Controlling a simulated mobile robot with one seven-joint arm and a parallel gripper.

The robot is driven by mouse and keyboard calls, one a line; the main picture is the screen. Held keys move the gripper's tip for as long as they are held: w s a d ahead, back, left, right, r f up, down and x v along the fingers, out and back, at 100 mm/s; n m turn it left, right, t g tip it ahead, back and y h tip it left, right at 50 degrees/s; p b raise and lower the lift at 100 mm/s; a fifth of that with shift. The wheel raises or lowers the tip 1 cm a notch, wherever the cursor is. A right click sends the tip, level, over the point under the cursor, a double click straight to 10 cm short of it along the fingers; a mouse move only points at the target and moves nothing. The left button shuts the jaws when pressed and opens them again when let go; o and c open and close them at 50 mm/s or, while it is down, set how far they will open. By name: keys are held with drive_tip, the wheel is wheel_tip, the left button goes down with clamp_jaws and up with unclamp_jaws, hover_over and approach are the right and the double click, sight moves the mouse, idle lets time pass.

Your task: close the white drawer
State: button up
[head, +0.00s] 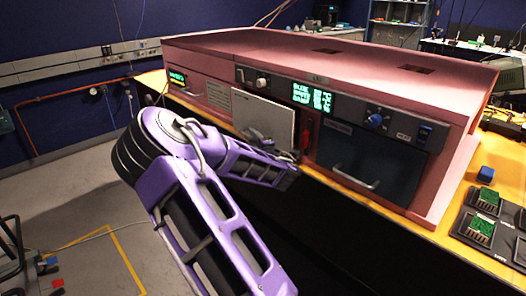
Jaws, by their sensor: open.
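The white drawer (265,115) is in the middle of the pink enclosure's front. Its plain white front panel appears to stand out from the face around it, so it looks at least partly open. How far out it is I cannot tell. My purple arm reaches in from the bottom and bends toward the drawer. My gripper (260,139) is small and grey, low in front of the white panel, and partly hidden by my forearm. It is open, with nothing visible in it. Whether it touches the panel I cannot tell.
The pink enclosure (330,48) stands on a yellow-edged bench. A dark door with a handle (355,178) and a control panel with a blue knob (375,121) are to the right. A red object (305,135) is beside the drawer. A blue cube (486,174) lies at right.

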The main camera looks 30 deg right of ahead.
drive_tip(key=s+a+r, duration=0.1)
drive_tip(key=s, duration=1.5)
drive_tip(key=shift+r+p, duration=0.2)
drive_tip(key=shift+p, duration=0.1)
drive_tip(key=shift+w+a+f, duration=0.1)
drive_tip(key=shift+w+f, duration=0.05)
drive_tip(key=shift+w, duration=0.1)
drive_tip(key=c, duration=0.4)
drive_tip(key=w+f+n+g, duration=0.1)
drive_tip(key=w+f, duration=0.1)
drive_tip(key=w+f+n+g+h, duration=0.1)
drive_tip(key=w+f+g, duration=0.1)
drive_tip(key=w, duration=0.1)
drive_tip(key=w+a+f+n+g, duration=0.1)
drive_tip(key=w+f+g, duration=0.1)
drive_tip(key=w+f, duration=0.1)
drive_tip(key=shift+w+a, duration=0.1)
drive_tip(key=shift+w, duration=0.15)
clamp_jaws()
drive_tip(key=n+g+h+b, duration=0.2)
drive_tip(key=n+g+h, duration=0.2)
drive_tip(key=g+h, duration=0.55)
approach(261, 124)
drive_tip(key=d+f, duration=0.1)
drive_tip(key=d+f+t+h+b, duration=0.1)
drive_tip(key=d, duration=0.1)
drive_tip(key=w+d+f+t+h, duration=0.1)
drive_tip(key=d+f, duration=0.1)
drive_tip(key=shift+d, duration=0.1)
